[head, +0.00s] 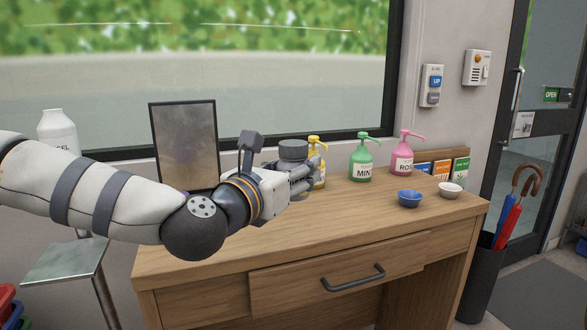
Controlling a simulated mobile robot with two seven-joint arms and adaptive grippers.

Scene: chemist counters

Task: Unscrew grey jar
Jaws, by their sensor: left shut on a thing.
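The grey jar (293,152) shows as a short, dark grey, upright cylinder with a wider top that looks like its lid. It is over the back part of the wooden counter. My left gripper (303,182) reaches in from the left and is shut on the jar, with its fingers around the lower part. The fingers hide the jar's lower body, and I cannot tell whether its base touches the counter. My right gripper is not in view.
Yellow (319,160), green (361,160) and pink (402,158) pump bottles stand behind and right. A blue bowl (410,199) and white bowl (450,189) sit at the right. A dark framed panel (185,145) stands behind my arm. The counter's front middle (340,230) is clear.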

